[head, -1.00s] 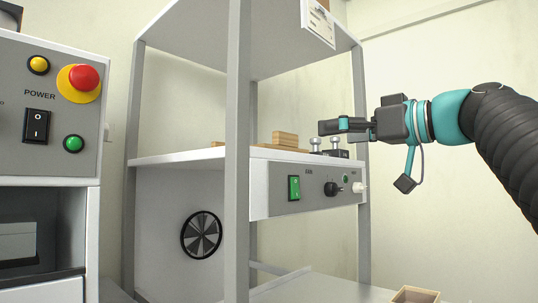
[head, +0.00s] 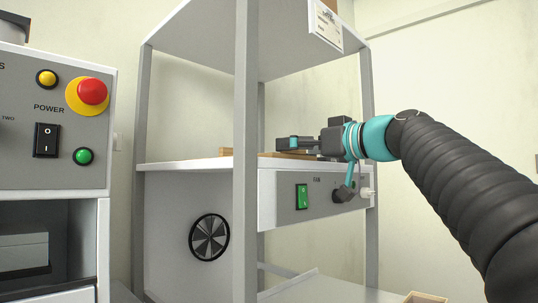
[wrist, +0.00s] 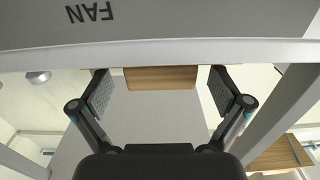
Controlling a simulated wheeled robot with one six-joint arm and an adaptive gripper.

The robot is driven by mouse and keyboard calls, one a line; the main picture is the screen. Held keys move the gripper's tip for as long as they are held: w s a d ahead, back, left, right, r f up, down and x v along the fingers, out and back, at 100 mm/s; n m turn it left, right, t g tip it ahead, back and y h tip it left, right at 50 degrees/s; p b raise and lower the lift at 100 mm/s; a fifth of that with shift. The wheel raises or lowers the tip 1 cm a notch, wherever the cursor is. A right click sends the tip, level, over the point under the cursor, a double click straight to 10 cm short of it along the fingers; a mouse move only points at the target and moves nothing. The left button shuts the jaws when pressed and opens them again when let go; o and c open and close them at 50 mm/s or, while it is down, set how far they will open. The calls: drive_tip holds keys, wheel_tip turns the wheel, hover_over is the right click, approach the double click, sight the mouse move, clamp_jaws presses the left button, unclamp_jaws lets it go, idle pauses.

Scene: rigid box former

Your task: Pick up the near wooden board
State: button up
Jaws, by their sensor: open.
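A wooden board (wrist: 161,78) shows in the wrist view between and just beyond my open fingertips. It is partly cut off by the white shelf edge, and no finger touches it visibly. In the head view, wooden pieces lie on the white shelf: the end of one (head: 226,151) shows behind the post, and a low strip (head: 292,155) shows beneath my gripper (head: 281,144). I cannot tell for sure which is the near board. My gripper also shows in the wrist view (wrist: 158,84), its fingers wide apart and empty. It hides the stack behind it in the head view.
The shelf's front panel (head: 288,197) has a green switch and black knob. A grey post (head: 245,120) stands left of my gripper. An upper shelf (head: 215,45) is overhead. A control box (head: 60,130) stands left. A wooden box (head: 424,298) is low right.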

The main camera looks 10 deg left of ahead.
drive_tip(key=shift+x, duration=0.8)
drive_tip(key=shift+s, duration=0.1)
drive_tip(key=shift+c, duration=0.3)
drive_tip(key=c, duration=1.3)
drive_tip(key=shift+r, duration=0.1)
